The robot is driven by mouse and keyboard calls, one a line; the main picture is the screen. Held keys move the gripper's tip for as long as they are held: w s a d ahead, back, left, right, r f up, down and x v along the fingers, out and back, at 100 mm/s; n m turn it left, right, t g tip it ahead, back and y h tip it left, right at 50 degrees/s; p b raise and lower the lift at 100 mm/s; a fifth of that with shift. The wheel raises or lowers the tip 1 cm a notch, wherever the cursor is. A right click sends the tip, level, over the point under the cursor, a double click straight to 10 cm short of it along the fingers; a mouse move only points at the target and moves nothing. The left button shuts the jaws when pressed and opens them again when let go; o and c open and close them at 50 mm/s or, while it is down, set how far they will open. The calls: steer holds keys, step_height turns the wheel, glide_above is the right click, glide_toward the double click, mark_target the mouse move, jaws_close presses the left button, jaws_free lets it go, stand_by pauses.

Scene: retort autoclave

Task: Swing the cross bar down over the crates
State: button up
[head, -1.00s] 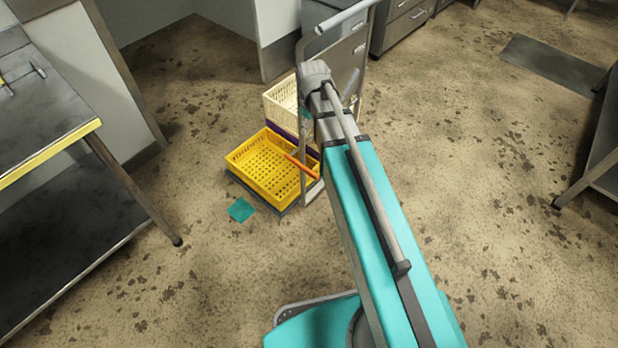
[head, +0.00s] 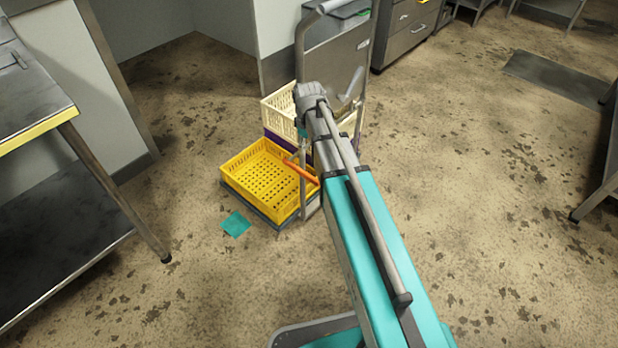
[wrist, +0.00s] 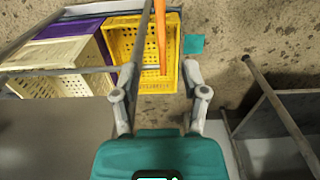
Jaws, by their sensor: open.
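The orange cross bar (head: 301,172) slants over the right side of the yellow crate (head: 255,201) in the head view. In the wrist view the bar (wrist: 160,28) runs from the top edge down over the yellow crate (wrist: 125,45), its near end between my fingers. My gripper (wrist: 164,65) is open, with one finger on each side of that end; I cannot tell whether either touches it. A cream crate (head: 277,106) and a purple crate (head: 272,141) stand behind the yellow one. My arm hides the gripper and part of the crates in the head view.
A grey cart upright (wrist: 135,62) runs close beside the bar and my left finger. A steel table (head: 35,105) stands at left and a drawer cabinet (head: 405,30) at the back. A teal square (head: 236,223) lies on the floor. Open floor is at right.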

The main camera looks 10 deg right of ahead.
mark_target(308, 174)
stand_by(0.4)
step_height(308, 174, down, 14)
steer(key=b, duration=1.3)
steer(key=shift+r+b, duration=0.1)
steer(key=shift+b, duration=0.3)
jaws_close()
stand_by(0.3)
